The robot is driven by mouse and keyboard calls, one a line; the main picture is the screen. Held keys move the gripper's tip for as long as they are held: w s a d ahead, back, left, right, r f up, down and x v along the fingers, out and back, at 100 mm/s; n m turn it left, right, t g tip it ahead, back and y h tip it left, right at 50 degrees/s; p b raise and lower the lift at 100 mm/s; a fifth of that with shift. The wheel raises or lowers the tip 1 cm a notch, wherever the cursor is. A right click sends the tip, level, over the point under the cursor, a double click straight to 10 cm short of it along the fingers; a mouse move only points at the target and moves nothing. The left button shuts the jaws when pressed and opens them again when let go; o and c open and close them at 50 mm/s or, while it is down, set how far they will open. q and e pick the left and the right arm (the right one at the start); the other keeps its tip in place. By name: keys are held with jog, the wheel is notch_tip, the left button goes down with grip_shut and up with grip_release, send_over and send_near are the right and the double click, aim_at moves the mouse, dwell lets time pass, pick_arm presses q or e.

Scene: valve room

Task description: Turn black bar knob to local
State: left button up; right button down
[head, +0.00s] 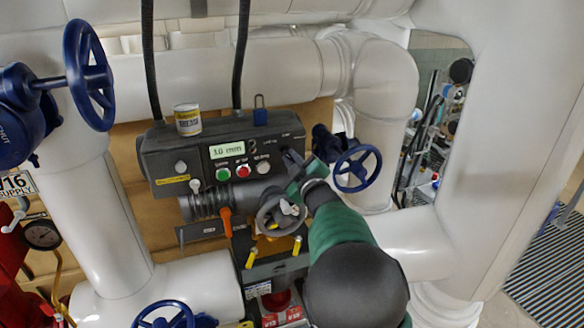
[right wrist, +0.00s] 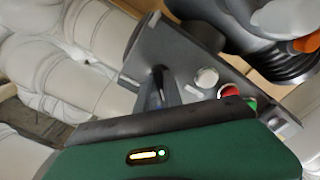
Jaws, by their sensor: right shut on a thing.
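A dark grey actuator box (head: 165,150) with a lit display reading 3.0 mm is in the head view. The black bar knob (head: 290,157) is at the right end of its front, mostly hidden by my gripper. My right gripper (head: 298,176), on its green arm, comes in from below right and is shut on the knob. In the right wrist view, the knob (right wrist: 157,76) shows as a dark upright piece at the finger ends, and the box (right wrist: 190,75) lies behind it. The knob's position markings are too small to read. My left gripper is not in view.
A green button (head: 223,174), a red button (head: 243,171) and a white knob (head: 263,167) sit left of my gripper. A blue handwheel (head: 358,168) is close on the right. A grey handwheel (head: 281,215) is below. A can (head: 188,120) and a blue padlock (head: 260,112) are on top.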

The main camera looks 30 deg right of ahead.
jog(key=shift+a+f+n+b, duration=0.1)
jog(key=shift+f+n+b, duration=0.05)
jog(key=shift+n+b, duration=0.6)
jog(key=shift+a+f+n+b, duration=0.1)
jog(key=shift+f+n+b, duration=0.05)
jog(key=shift+n+b, duration=0.6)
jog(key=c, duration=1.6)
grip_release()
jog(key=shift+o, duration=0.6)
jog(key=shift+s+a+r, duration=0.1)
jog(key=shift+s+r, duration=0.05)
jog(key=shift+s, duration=0.05)
jog(key=shift+a+r, duration=0.2)
jog(key=b+v, duration=0.2)
jog(key=v, duration=1.5)
